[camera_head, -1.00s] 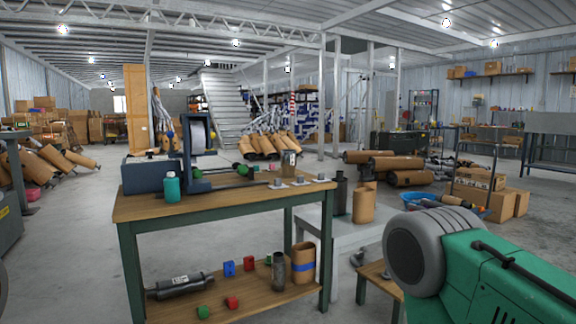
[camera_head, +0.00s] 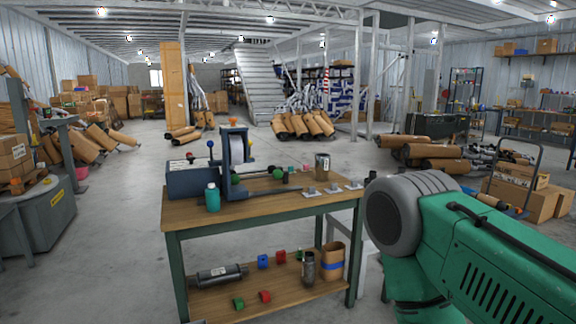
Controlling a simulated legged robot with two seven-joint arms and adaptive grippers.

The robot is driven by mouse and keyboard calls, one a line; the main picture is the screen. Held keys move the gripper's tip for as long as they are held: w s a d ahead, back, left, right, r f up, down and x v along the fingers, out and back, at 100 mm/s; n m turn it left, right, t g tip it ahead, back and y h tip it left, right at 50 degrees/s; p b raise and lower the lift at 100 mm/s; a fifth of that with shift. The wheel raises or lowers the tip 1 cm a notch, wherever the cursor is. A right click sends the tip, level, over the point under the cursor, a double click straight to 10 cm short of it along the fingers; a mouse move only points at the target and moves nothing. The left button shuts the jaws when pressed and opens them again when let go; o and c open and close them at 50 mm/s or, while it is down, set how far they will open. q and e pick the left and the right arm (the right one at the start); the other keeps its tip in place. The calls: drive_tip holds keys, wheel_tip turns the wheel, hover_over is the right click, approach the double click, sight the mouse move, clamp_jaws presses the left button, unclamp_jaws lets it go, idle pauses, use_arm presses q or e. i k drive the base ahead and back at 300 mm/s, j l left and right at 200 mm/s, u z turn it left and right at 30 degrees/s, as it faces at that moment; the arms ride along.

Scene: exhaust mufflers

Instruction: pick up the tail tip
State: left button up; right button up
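I cannot tell for sure which piece is the tail tip. A dark metal cup-like cylinder (camera_head: 322,167) stands upright at the back right of the wooden workbench (camera_head: 250,212). Another dark metal tube (camera_head: 308,267) stands upright on the bench's lower shelf, beside a brown cylinder with a blue band (camera_head: 332,262). A grey muffler (camera_head: 218,275) lies at the left of that shelf. Neither of my grippers shows in the view.
A blue bench machine (camera_head: 192,180) and a teal bottle (camera_head: 212,197) stand on the benchtop's left half. Small metal pieces (camera_head: 332,188) sit along its right side. A large green machine-like body (camera_head: 480,240) fills the lower right foreground. The floor left of the bench is open.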

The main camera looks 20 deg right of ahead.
sight(322, 161)
drive_tip(key=i+l+u, duration=0.2)
drive_tip(key=l+u, duration=0.15)
drive_tip(key=i+l+u, duration=0.1)
drive_tip(key=l+u, duration=0.25)
drive_tip(key=l, duration=0.2)
drive_tip(key=l+u, duration=0.3)
drive_tip(key=l, duration=0.2)
drive_tip(key=i, duration=0.05)
